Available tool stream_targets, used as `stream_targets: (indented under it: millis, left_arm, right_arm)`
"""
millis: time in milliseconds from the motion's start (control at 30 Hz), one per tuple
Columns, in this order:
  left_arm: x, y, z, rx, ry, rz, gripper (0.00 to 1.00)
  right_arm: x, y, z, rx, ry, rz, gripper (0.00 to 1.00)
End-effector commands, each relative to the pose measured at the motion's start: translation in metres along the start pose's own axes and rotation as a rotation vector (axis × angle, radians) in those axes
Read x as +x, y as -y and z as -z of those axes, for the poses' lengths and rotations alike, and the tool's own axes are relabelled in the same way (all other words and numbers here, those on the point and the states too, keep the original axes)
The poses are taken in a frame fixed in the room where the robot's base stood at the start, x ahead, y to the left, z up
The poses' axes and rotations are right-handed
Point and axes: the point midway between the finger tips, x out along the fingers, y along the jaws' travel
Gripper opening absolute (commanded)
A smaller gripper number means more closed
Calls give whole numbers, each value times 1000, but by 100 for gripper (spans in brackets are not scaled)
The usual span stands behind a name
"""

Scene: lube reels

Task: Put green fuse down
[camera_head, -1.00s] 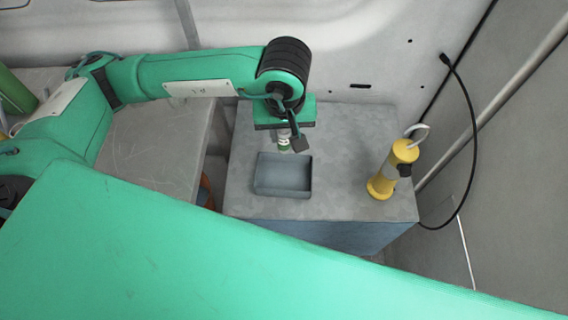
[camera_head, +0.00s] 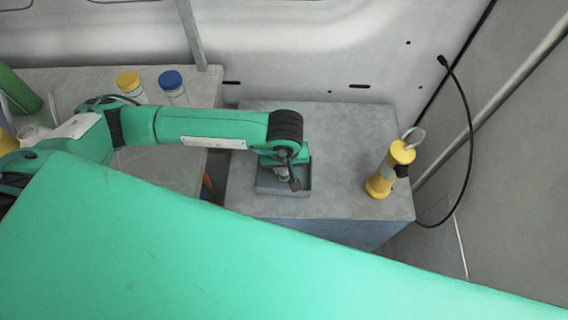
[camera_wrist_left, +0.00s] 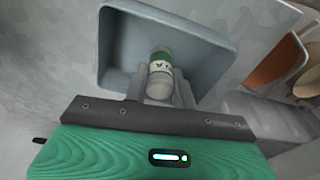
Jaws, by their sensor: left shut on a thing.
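The green fuse (camera_wrist_left: 160,72) is a small cylinder with a green band, a white label and a grey end. My left gripper (camera_wrist_left: 160,90) is shut on it, with a finger on each side. In the left wrist view the fuse is over the inside of a grey square tray (camera_wrist_left: 215,47). In the head view my left gripper (camera_head: 284,178) is over the tray (camera_head: 262,191), and the arm hides part of the tray. I cannot tell whether the fuse touches the tray floor. My right gripper is not in view.
The tray sits on a grey box-like stand (camera_head: 335,150). A yellow lamp-like object (camera_head: 385,175) with a handle stands at its right. A yellow-capped jar (camera_head: 130,86) and a blue-capped jar (camera_head: 172,87) stand on the left table (camera_head: 215,85). A black cable (camera_head: 470,130) hangs at right.

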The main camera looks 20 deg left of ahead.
Motion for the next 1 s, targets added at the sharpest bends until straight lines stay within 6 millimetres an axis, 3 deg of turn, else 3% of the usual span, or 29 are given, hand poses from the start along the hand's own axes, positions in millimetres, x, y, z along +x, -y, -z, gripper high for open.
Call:
stream_targets:
  millis: [300, 333, 400, 433, 833, 1000]
  left_arm:
    - [3, 0, 0, 0, -1, 0, 4]
    - [2, 0, 0, 0, 0, 0, 32]
    - [2, 0, 0, 0, 0, 0, 45]
    - [2, 0, 0, 0, 0, 0, 48]
    - [-4, -1, 1, 0, -1, -2, 48]
    - [-35, -1, 1, 2, -5, -5, 48]
  right_arm:
    - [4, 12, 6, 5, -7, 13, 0]
    - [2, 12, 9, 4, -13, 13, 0]
    - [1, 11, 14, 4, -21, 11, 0]
    - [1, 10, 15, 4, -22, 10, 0]
    - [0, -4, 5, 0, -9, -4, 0]
    - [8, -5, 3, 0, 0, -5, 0]
